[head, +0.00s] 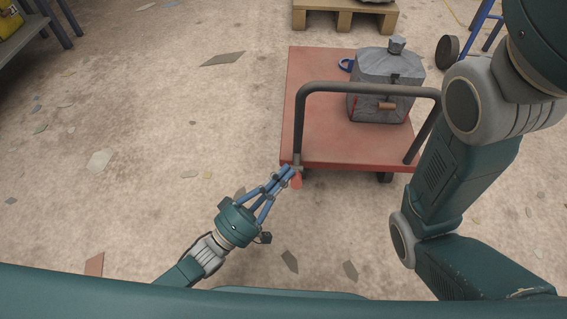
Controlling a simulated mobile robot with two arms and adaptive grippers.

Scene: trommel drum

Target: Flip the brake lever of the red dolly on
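The red dolly (330,135) stands on the floor right of centre, with a dark push handle (365,88) across its near side. A small reddish lever (296,182), which looks like the brake lever, hangs at the near left corner below the handle's foot. My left gripper (289,170) reaches up to this corner from the lower left. Its blue fingers come together at the tips, right beside the lever. I cannot tell whether they touch it, and the tips partly cover the corner. My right arm crosses the right side; its gripper is out of view.
A wooden pallet (345,14) lies behind. A blue-framed wheeled thing (447,52) stands at the upper right. The floor to the left is open, with scattered flakes.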

